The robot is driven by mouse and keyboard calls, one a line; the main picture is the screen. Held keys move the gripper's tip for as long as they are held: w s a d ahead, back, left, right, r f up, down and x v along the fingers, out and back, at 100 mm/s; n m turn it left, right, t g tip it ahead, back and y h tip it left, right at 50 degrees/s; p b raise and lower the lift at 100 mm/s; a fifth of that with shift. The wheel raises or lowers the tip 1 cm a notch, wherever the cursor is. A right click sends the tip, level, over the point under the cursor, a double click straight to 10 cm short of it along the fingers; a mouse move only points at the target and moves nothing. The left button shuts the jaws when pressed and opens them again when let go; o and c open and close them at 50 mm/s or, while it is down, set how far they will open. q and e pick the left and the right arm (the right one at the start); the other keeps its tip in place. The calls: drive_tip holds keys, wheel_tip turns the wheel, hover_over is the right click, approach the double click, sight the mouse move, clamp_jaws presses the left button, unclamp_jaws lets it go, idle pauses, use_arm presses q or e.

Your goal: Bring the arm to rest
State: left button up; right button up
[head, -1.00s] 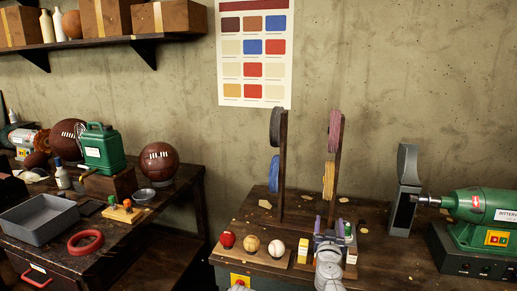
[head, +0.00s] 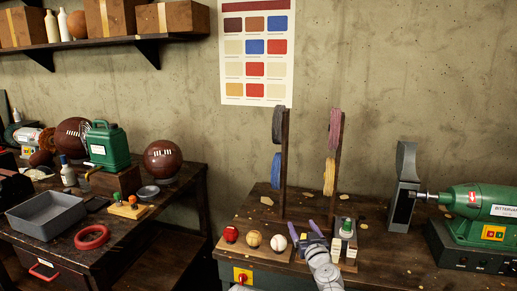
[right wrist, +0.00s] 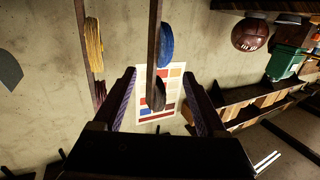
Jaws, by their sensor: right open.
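My right gripper (head: 305,232) is open, with purple-lined fingers spread apart, over the near part of the right-hand bench (head: 255,212). Nothing shows between its fingers. In the right wrist view the gripper (right wrist: 160,80) is also open and empty, with the wall and colour chart behind it. A red ball (head: 230,234), a tan ball (head: 253,239) and a white ball (head: 279,243) sit in a row on a wooden strip just left of the gripper. My left gripper is not in view.
Two upright posts with hanging thread skeins (head: 278,125) stand behind the gripper. A small rack with a green-topped bottle (head: 347,228) is close on its right. A green machine (head: 480,205) stands farther right. The left table holds a grey tray (head: 45,216).

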drive_tip(key=s+a+f+n+g+y, duration=0.1)
drive_tip(key=s+a+f+g, duration=0.2)
drive_tip(key=s+f+g, duration=0.3)
drive_tip(key=s+a+f+n+g+y, duration=0.1)
drive_tip(key=s+a+f+g+y, duration=0.2)
drive_tip(key=f, duration=0.5)
drive_tip(key=s+d+f+m+g+h, duration=0.25)
drive_tip(key=s+d+g, duration=0.2)
drive_tip(key=s, duration=0.25)
drive_tip(key=s+d+f+m+g+h, duration=0.1)
drive_tip(key=s+d+f+g+h, duration=0.25)
drive_tip(key=s+d, duration=0.2)
drive_tip(key=s+a+r+n+p, duration=0.2)
drive_tip(key=s+a+r+p, duration=0.1)
drive_tip(key=a, duration=0.3)
drive_tip(key=s+a+r+n+h+p, duration=0.1)
drive_tip(key=s+a+r+p, duration=0.1)
drive_tip(key=a, duration=0.4)
drive_tip(key=shift+s+r+n+h+p, duration=0.3)
drive_tip(key=shift+s+r+n+p, duration=0.1)
drive_tip(key=shift+s+p, duration=0.35)
